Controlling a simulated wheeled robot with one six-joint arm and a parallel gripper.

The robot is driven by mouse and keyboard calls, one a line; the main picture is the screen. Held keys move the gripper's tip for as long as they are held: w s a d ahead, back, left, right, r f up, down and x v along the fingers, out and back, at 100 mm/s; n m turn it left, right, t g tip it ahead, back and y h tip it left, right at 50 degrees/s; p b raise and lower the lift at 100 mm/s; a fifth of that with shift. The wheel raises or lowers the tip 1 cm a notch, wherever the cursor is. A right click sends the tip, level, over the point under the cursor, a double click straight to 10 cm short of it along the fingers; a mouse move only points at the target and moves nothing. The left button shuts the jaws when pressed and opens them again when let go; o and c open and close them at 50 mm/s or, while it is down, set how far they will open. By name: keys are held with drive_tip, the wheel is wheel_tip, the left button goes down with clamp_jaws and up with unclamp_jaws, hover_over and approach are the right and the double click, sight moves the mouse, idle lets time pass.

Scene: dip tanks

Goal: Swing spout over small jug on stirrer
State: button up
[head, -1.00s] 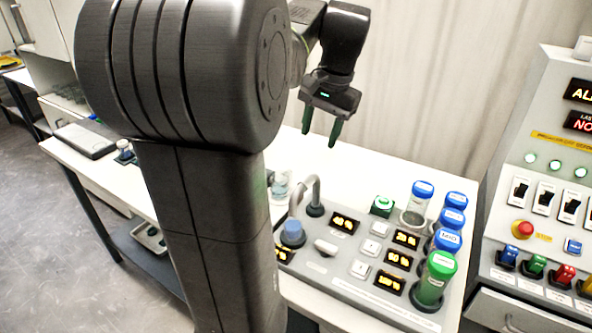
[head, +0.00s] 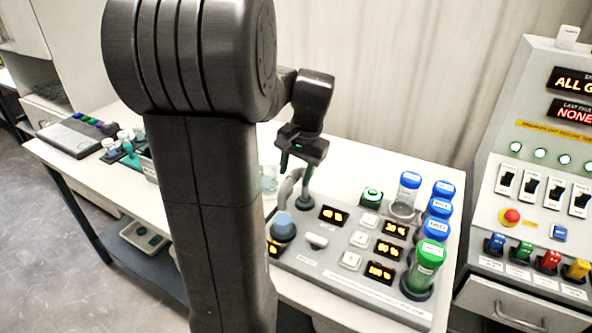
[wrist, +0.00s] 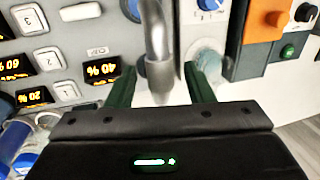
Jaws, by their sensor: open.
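The spout is a grey curved pipe (head: 290,183) rising from the dosing panel, partly hidden by my gripper in the head view. My gripper (head: 296,172) is open and low at the spout. In the wrist view the spout (wrist: 157,45) comes down between the two open fingers of my gripper (wrist: 161,88), with its end near the fingertips. I cannot tell whether a finger touches it. A small clear jug (wrist: 207,58) sits on a pale stirrer with a blue knob (wrist: 210,4), just right of the spout. The jug (head: 268,180) is partly hidden behind my arm in the head view.
The panel (head: 340,268) carries lit displays, white buttons and a blue knob (head: 283,222). Several blue-capped tubes and a green-capped tube (head: 427,262) stand at its right. An orange and dark unit (wrist: 265,30) is beside the stirrer. A switch console (head: 540,180) stands right.

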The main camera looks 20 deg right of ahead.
clamp_jaws()
idle(0.4)
drive_tip(key=w+m+h+p, duration=0.2)
drive_tip(key=w+m, duration=0.6)
drive_tip(key=m, duration=1)
drive_tip(key=shift+w+h+p, duration=0.25)
drive_tip(key=shift+h+p, duration=0.15)
drive_tip(key=shift+h, duration=0.1)
